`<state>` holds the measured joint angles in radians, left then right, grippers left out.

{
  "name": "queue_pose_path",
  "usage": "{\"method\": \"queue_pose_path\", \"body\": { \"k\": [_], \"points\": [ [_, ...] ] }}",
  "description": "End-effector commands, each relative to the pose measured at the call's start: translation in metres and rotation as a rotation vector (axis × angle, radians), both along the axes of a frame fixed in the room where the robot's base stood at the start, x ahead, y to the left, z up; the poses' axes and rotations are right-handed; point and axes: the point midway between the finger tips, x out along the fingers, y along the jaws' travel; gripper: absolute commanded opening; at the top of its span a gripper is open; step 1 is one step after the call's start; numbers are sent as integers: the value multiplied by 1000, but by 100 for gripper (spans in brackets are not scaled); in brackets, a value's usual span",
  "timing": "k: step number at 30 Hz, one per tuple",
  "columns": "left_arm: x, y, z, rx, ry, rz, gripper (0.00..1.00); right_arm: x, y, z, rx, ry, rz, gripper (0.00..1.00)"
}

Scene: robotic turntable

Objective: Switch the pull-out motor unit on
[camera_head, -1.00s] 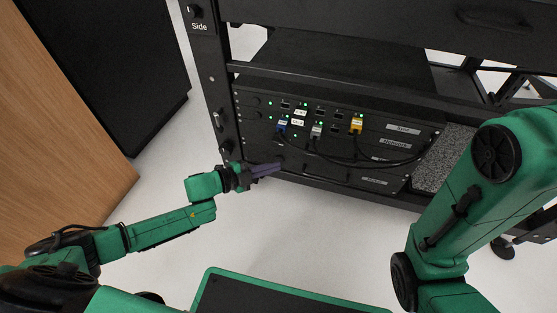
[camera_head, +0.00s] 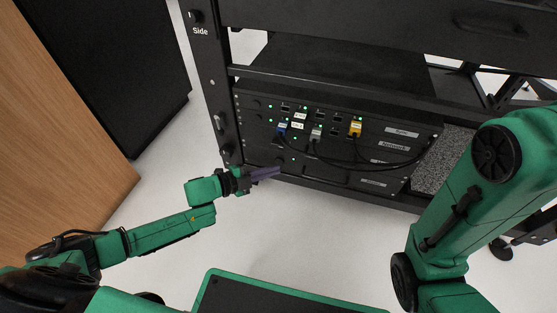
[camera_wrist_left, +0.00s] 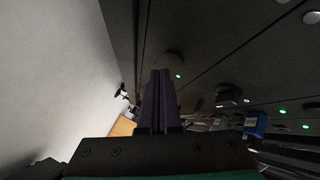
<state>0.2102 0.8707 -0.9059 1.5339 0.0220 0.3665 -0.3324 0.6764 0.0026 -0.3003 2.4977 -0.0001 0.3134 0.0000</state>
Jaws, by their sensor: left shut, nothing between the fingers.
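The rack unit (camera_head: 340,178) at the bottom of the black rack has a small label at its right that I cannot read clearly; I take it for the motor unit. A round dark knob (camera_wrist_left: 174,57) on its front shows in the left wrist view, with a lit green light (camera_wrist_left: 178,76) beside it. That light also shows in the head view (camera_head: 293,159). My left gripper (camera_head: 278,171) is shut and empty, its purple fingers just in front of the unit's left part. In the left wrist view the fingertips (camera_wrist_left: 160,72) are close to the knob; contact cannot be told. My right gripper is out of view.
Units above carry a blue plug (camera_head: 281,127), a grey plug (camera_head: 316,132) and a yellow plug (camera_head: 355,128) with black cables looping right. The rack's left post (camera_head: 222,125) stands near my left gripper. White floor lies clear before the rack.

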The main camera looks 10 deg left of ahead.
Motion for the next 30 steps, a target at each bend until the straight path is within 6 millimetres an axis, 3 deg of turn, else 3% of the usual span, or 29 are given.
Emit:
{"method": "queue_pose_path", "body": {
  "k": [10, 24, 30],
  "points": [
    [-6, 0, 1, 1, 1, -1, 0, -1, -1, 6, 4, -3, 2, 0],
    [-60, 4, 4, 0, 1, 0, 0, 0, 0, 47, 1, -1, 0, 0],
    [-64, 4, 0, 1, -1, 0, 0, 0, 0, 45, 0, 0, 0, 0]
  ]
}}
